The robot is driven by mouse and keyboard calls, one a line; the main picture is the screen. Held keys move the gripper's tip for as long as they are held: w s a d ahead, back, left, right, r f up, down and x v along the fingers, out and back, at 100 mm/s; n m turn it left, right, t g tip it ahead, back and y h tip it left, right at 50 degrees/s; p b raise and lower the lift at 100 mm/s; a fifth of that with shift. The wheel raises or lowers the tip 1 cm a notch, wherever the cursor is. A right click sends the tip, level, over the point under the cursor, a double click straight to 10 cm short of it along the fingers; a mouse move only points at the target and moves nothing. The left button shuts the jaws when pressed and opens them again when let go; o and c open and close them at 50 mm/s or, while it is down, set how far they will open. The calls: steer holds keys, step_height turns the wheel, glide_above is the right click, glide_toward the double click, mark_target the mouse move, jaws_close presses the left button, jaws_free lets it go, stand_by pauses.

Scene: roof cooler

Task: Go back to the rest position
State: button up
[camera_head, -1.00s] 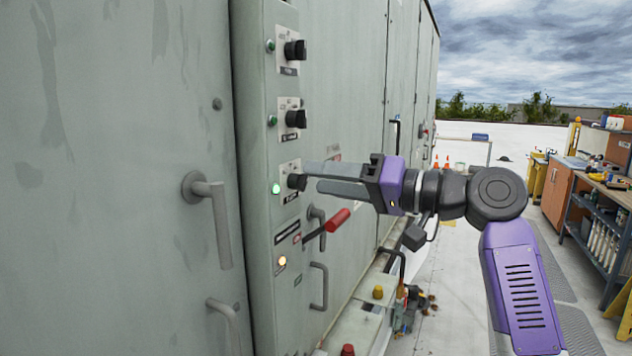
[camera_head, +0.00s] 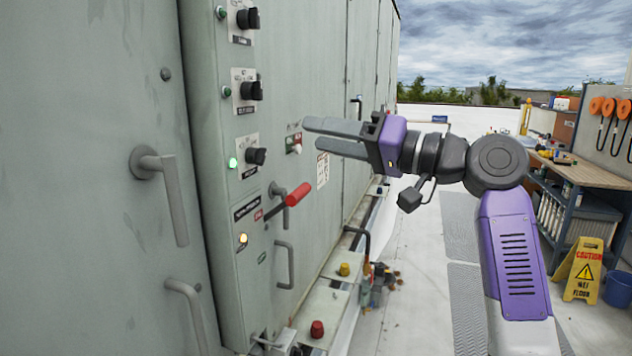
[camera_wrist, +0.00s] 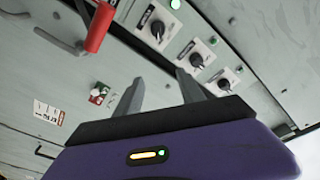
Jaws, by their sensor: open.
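My gripper (camera_head: 322,137) is open and empty, with two grey fingers pointing left toward the cooler's panel. It is apart from the lowest black knob (camera_head: 255,156), which has a lit green lamp beside it. The middle knob (camera_head: 250,90) and top knob (camera_head: 247,18) are above it on the same panel. In the wrist view, my gripper's fingers (camera_wrist: 163,95) are spread with nothing between them. The lowest knob (camera_wrist: 157,27) also shows there, beyond the fingers.
A red-handled lever (camera_head: 297,194) sticks out below the knobs. Grey door handles (camera_head: 165,190) stand out at the left. Yellow and red caps (camera_head: 317,329) sit low on a ledge. A workbench (camera_head: 580,175) and a yellow caution sign (camera_head: 582,270) stand at the right.

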steer(key=w+d+f+m+t+h, duration=0.2)
steer(key=d+f+m+t+h, duration=0.35)
steer(key=d+f+t, duration=0.35)
steer(key=s+d+f+m+t+h, duration=0.1)
steer(key=s+d+f+m+h, duration=0.1)
steer(key=s+d+f+h, duration=0.5)
steer(key=s+d+f+m+t+h, duration=0.15)
steer(key=s+f, duration=0.25)
steer(key=f, duration=0.7)
steer(key=s+f+n+g+h, duration=0.1)
steer(key=s+f, duration=0.4)
steer(key=s, duration=0.9)
steer(key=s+f+n+g+h, duration=0.1)
steer(key=s+f, duration=0.4)
steer(key=s, duration=0.9)
steer(key=s+f+n+g, duration=0.2)
steer(key=s+f, duration=0.3)
steer(key=s, duration=0.9)
steer(key=shift+s+d+f+n+g+h, duration=0.3)
steer(key=shift+s+d+f+g+h, duration=0.1)
steer(key=shift+g, duration=0.45)
